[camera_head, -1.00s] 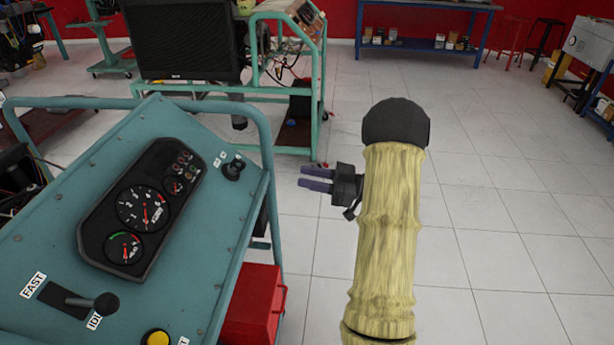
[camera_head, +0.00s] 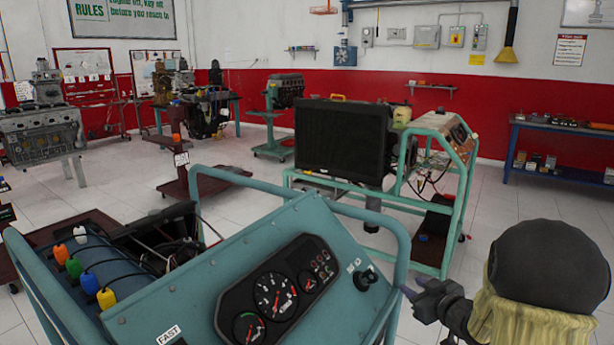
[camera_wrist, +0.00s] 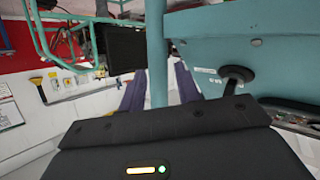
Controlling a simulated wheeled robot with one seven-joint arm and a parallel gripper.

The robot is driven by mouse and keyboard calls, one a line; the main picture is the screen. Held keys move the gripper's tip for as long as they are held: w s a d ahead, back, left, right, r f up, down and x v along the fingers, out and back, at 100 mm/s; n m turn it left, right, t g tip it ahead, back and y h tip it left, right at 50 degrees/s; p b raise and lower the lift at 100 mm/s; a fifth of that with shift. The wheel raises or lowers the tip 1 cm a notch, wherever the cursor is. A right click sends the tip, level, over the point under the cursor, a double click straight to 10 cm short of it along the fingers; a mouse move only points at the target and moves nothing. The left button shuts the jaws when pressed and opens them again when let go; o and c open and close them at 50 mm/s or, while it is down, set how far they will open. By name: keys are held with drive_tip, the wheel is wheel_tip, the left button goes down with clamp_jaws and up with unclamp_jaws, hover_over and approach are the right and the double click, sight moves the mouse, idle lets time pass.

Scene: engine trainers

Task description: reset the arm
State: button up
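My arm, with a yellowish sleeve and a dark rounded joint (camera_head: 548,266), is at the lower right of the head view. My gripper (camera_head: 407,292) points left from it, close to the right rail of the teal control panel. In the wrist view, its two purple fingers (camera_wrist: 160,88) stand apart with no object held. A teal tube shows in the gap between them; I cannot tell whether anything touches it. The fingers are small and partly hidden in the head view.
The teal panel (camera_head: 200,302) carries a black gauge cluster (camera_head: 278,291) and a dark key switch (camera_head: 365,280). The switch also shows near the fingers in the wrist view (camera_wrist: 237,74). A teal-framed radiator stand (camera_head: 345,140) is behind. Open tiled floor lies between the stands.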

drive_tip(key=s+a+f+m+g+h, duration=0.25)
drive_tip(key=s+a+g, duration=0.25)
drive_tip(key=s, duration=0.7)
drive_tip(key=s+a+f+m+g+h, duration=0.2)
drive_tip(key=s+a+f+m+g, duration=0.3)
drive_tip(key=s, duration=0.7)
wheel_tip(320, 180, up, 26)
drive_tip(key=n+g+p, duration=0.1)
drive_tip(key=n+p, duration=0.1)
drive_tip(key=p, duration=2.3)
drive_tip(key=shift+s+a, duration=0.25)
drive_tip(key=shift+a, duration=0.15)
drive_tip(key=shift+r, duration=0.1)
